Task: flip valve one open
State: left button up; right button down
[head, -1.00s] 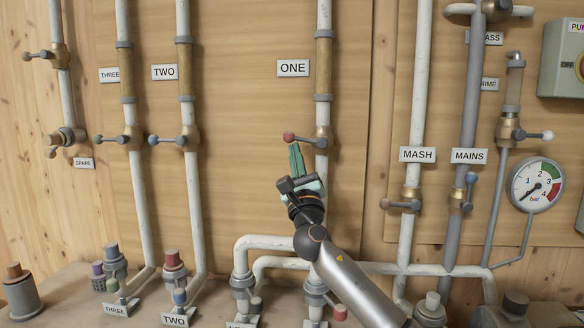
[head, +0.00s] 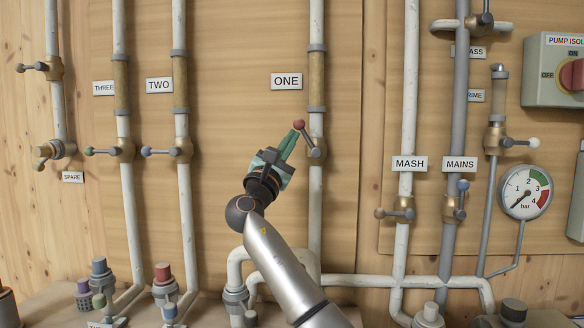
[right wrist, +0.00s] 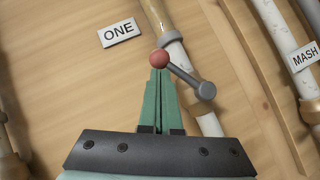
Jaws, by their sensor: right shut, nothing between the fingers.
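Valve one is on the white vertical pipe under the ONE label (head: 286,81). Its brass body (head: 317,150) carries a grey lever with a red ball knob (head: 299,125). The lever slants up and to the left from the body. My right gripper (head: 292,140) is shut and empty, its green fingers pointing up with the tips at or just under the red knob. In the right wrist view the knob (right wrist: 159,58) sits right at the fingertips (right wrist: 159,72); whether they touch is hard to tell. My left gripper is not in view.
Valves TWO (head: 180,149) and THREE (head: 122,149) have level levers to the left. The MASH valve (head: 402,209), MAINS valve (head: 454,208) and pressure gauge (head: 526,192) are to the right. Pipes run low across the wall behind my arm.

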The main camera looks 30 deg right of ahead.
aim_at(301, 131)
jog(key=m+g, duration=0.1)
jog(key=r+m+g+p, duration=0.1)
jog(key=m, duration=0.1)
jog(key=m+g+p, duration=0.1)
jog(key=shift+s+d+r+h, duration=0.25)
jog(key=shift+d+r+h, duration=0.1)
jog(key=shift+r+h, duration=0.05)
jog(key=m, duration=0.1)
jog(key=m+g+p, duration=0.1)
jog(key=m+g, duration=0.1)
jog(key=shift+s+d+r+y+p, duration=0.25)
jog(key=shift+d+y+p, duration=0.05)
jog(key=shift+s+d, duration=0.15)
jog(key=shift+d, duration=0.05)
pick_arm(q)
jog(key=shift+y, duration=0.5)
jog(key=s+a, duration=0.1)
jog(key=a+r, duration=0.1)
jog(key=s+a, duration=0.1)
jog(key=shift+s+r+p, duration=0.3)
jog(key=shift+p, duration=0.1)
pick_arm(e)
jog(key=shift+d, duration=0.1)
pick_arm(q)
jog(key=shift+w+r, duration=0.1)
pick_arm(e)
jog(key=shift+f, duration=0.1)
